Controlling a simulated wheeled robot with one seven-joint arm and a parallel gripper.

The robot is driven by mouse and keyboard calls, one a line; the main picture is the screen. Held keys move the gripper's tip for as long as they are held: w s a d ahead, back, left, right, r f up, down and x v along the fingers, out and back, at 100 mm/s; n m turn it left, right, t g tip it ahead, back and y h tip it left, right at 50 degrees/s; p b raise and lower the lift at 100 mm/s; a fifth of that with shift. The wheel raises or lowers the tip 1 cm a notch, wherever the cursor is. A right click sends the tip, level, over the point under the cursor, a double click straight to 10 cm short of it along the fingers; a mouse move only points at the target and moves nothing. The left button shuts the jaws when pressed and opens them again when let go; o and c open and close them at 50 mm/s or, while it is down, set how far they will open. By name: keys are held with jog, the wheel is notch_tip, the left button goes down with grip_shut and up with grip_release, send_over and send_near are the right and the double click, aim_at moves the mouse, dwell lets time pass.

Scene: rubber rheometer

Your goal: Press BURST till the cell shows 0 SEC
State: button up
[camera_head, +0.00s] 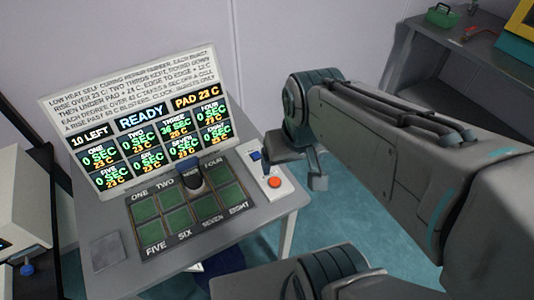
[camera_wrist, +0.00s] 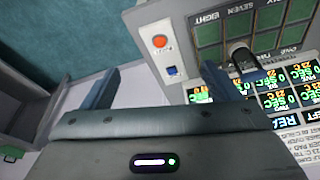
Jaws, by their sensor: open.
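The display (camera_head: 140,120) reads READY, 10 LEFT and PAD 23 C. Cell THREE (camera_head: 174,127) seems to show 36 SEC and 26 C; the other cells show 0 SEC. A white control box (camera_head: 284,187) at the table's right edge carries a red round button (camera_head: 275,182) and a blue control (camera_head: 255,155); its lettering is too small to read. In the wrist view the red button (camera_wrist: 160,41) and blue control (camera_wrist: 172,71) lie between the fingers' lines. My gripper (camera_head: 292,172) is open and empty, close above the box; touching nothing that I can see.
A dark knobbed cylinder (camera_head: 191,174) stands on the green pad grid (camera_head: 172,224), around the THREE position. A grey machine (camera_head: 20,215) is at the left. A grey bench (camera_head: 435,60) with a green box (camera_head: 441,15) is at the back right. Teal floor is open below.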

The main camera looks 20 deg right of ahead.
grip_shut()
dwell(1.5)
